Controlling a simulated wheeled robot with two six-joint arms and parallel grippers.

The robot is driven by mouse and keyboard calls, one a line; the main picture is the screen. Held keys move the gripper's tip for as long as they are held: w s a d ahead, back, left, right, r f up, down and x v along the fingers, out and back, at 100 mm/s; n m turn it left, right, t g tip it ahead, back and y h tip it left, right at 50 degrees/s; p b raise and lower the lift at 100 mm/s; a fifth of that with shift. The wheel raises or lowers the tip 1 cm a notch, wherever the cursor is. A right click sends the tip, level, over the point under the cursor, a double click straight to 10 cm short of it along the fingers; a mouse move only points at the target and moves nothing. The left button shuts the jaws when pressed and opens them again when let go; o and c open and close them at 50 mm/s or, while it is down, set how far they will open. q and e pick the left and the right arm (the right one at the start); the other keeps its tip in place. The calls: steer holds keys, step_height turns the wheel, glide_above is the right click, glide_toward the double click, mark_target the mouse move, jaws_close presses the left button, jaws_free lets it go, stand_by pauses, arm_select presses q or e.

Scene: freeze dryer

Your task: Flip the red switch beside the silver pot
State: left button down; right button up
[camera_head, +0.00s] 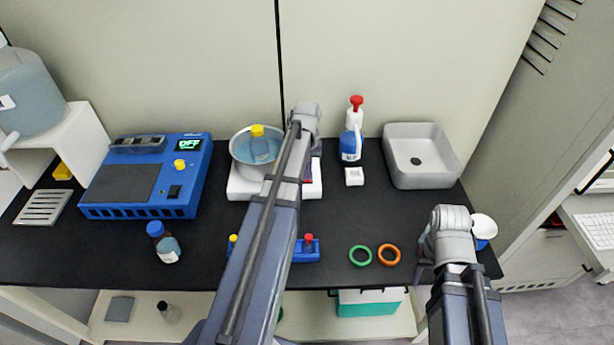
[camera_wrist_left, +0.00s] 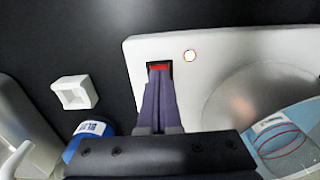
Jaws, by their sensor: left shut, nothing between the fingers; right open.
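The silver pot (camera_head: 240,165) holds blue liquid and a yellow-capped bottle (camera_head: 259,146). It sits on a white base (camera_head: 239,189); the pot also shows at the right of the left wrist view (camera_wrist_left: 245,98). The red switch (camera_wrist_left: 159,67) is in a dark slot in the base beside the pot. My left gripper (camera_wrist_left: 159,76) is shut and empty, its fingertips at the switch's near edge; I cannot tell whether they touch. In the head view my left arm hides most of the switch area. My right gripper (camera_head: 423,268) is open over the counter's front right, mostly hidden by its wrist.
A blue device (camera_head: 128,185) stands left of the pot. A blue-labelled bottle (camera_head: 350,147), a small white dish (camera_head: 354,177) and a grey sink (camera_head: 419,185) are to the right. Green (camera_head: 360,256) and orange (camera_head: 389,255) rings lie in front, near a blue rack (camera_head: 306,252).

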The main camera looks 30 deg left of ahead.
arm_select(q)
step_height(320, 180, up, 7)
steer(key=p, duration=0.6)
steer(key=shift+p, duration=0.4)
steer(key=s+d+m, duration=0.5)
steer(key=s+d, duration=0.3)
steer(key=d, duration=0.7)
steer(key=s+d+m+y, duration=0.1)
steer(key=s+d+m, duration=0.4)
steer(key=d, duration=1)
steer(key=s, duration=0.3)
steer(key=shift+s+d, duration=0.25)
